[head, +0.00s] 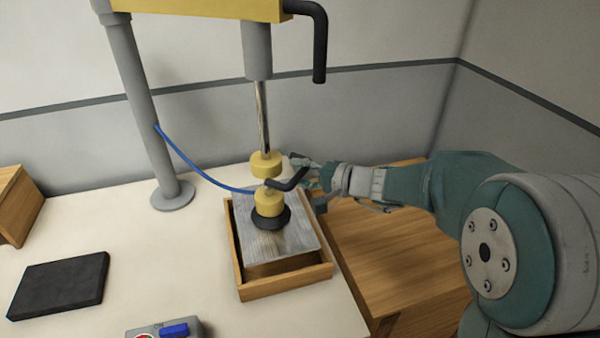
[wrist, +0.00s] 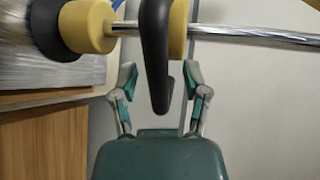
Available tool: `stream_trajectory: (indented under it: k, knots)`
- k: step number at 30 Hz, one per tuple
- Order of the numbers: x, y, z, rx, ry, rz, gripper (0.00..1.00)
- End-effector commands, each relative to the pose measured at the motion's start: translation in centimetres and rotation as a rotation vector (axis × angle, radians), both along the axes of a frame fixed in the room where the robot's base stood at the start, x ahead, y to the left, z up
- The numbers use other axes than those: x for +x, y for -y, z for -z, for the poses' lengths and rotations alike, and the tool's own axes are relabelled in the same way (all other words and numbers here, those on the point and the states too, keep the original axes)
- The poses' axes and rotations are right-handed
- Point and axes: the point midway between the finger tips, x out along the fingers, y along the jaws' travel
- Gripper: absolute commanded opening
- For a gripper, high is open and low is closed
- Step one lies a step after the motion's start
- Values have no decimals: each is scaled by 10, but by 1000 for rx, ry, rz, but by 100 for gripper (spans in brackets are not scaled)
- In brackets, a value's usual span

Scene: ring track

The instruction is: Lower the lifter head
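The lifter head (head: 270,203) is a yellow body with a black suction cup (head: 271,219) under it, hanging from a shiny vertical rod (head: 262,115). A second yellow collar (head: 266,164) sits above it. A bent black handle (head: 289,181) sticks out to the right between the yellow parts; it also shows in the wrist view (wrist: 156,45). My gripper (wrist: 159,80) is open, with its fingers apart on either side of the handle's end and gaps visible on both sides. The cup is at the top of a grey metal block (head: 290,237); I cannot tell whether they touch.
The block sits in a wooden tray (head: 288,284) on a white table (head: 120,239). A wooden box (head: 395,250) stands at right under my arm. A black pad (head: 60,285), a switch box (head: 168,331) and a post (head: 143,110) with a blue hose (head: 190,165) are at left.

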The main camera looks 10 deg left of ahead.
Motion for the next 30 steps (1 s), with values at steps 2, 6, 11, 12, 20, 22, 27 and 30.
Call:
stream_trajectory:
  k: [2,6,11,12,20,22,27,30]
  knots:
    - [0,-1,0,0,0,-1,59]
    - [-1,4,-1,0,1,1,59]
    - [-9,27,-6,-1,2,4,59]
    - [-12,36,-9,0,3,3,59]
    - [-29,85,-18,-1,0,4,59]
    - [-32,95,-20,-1,1,5,59]
    - [-38,108,-23,-1,-1,2,59]
    - [-39,110,-23,-1,-1,0,59]
